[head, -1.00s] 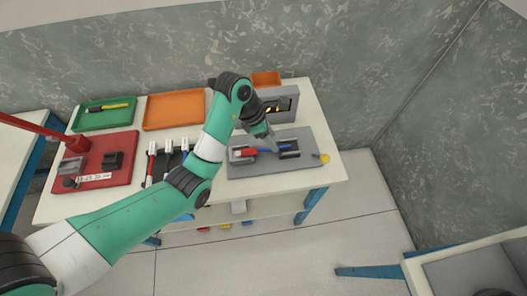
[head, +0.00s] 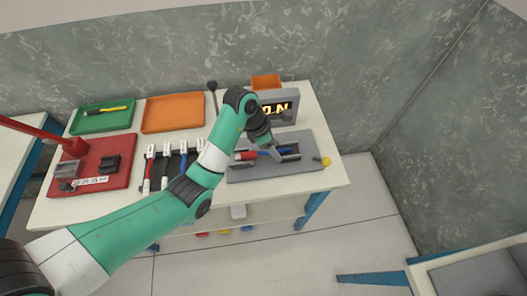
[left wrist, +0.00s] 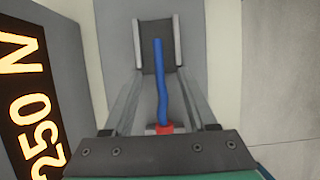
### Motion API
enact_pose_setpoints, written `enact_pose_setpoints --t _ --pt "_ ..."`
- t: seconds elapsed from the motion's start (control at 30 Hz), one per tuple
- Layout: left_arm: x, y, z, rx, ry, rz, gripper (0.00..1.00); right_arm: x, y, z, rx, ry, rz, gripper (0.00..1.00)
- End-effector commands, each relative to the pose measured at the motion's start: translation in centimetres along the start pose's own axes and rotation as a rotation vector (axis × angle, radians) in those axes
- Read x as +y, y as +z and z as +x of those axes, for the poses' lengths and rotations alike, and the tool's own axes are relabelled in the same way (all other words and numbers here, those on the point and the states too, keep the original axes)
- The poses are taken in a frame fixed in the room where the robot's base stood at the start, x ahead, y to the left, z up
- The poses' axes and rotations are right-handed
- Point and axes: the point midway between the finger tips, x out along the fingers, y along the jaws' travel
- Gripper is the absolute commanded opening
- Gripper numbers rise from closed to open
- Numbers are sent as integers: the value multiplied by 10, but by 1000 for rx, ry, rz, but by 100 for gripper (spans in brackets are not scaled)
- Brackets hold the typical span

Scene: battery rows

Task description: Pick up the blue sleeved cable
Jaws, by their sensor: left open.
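The blue sleeved cable (head: 285,150) lies on the grey board (head: 285,168) at the right of the table. In the left wrist view the blue cable (left wrist: 160,85) runs lengthwise from a dark walled holder (left wrist: 157,30) toward a red piece (left wrist: 160,128) near the gripper base. My left gripper (head: 276,153) is low over the board. In the wrist view its open fingers (left wrist: 160,76) stand on either side of the cable, with gaps. I cannot tell the fingertips' exact height over it. My right gripper is not in view.
A grey box with a lit display (head: 278,108) stands just behind the board. A yellow knob (head: 326,161) is at its right edge. Green (head: 85,125) and orange (head: 175,112) trays are behind.

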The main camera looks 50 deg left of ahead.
Motion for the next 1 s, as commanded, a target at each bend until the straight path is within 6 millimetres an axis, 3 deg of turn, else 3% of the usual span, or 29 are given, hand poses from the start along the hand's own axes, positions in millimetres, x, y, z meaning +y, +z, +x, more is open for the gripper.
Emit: enact_pose_setpoints --t 0.5,0.8,1.0 --pt "0 -1 2 1 0 0 57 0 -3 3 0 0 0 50" --pt "0 -1 2 0 0 0 4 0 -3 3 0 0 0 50" --pt "0 -1 2 0 0 0 0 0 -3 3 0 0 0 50"
